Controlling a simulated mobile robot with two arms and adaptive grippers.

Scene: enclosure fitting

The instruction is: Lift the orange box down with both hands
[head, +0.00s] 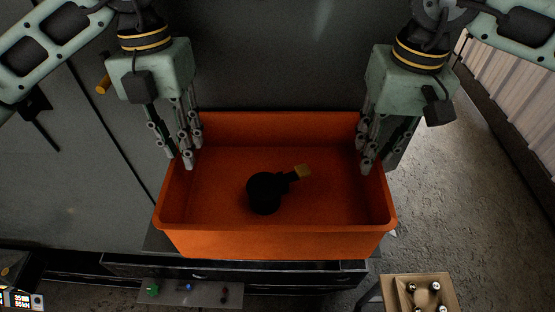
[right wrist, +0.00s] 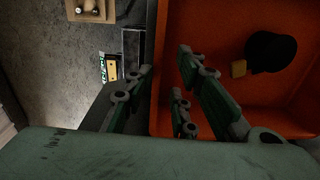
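The orange box (head: 280,244) is an open-topped bin in the middle of the head view, set on a dark surface against a grey panel. A black rounded object with a tan end (head: 265,193) lies inside it. My left gripper (head: 179,157) is at the box's left wall, its fingers apart. My right gripper (head: 380,163) is at the right wall, one finger inside and one outside. In the right wrist view the right gripper (right wrist: 165,61) is open around the box wall (right wrist: 159,35), with a gap visible. Whether the left fingers touch the wall I cannot tell.
A grey shelf (head: 190,292) with small coloured parts is below the box. A small device with a display (head: 20,299) is at the lower left. Bare floor (head: 450,180) lies to the right.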

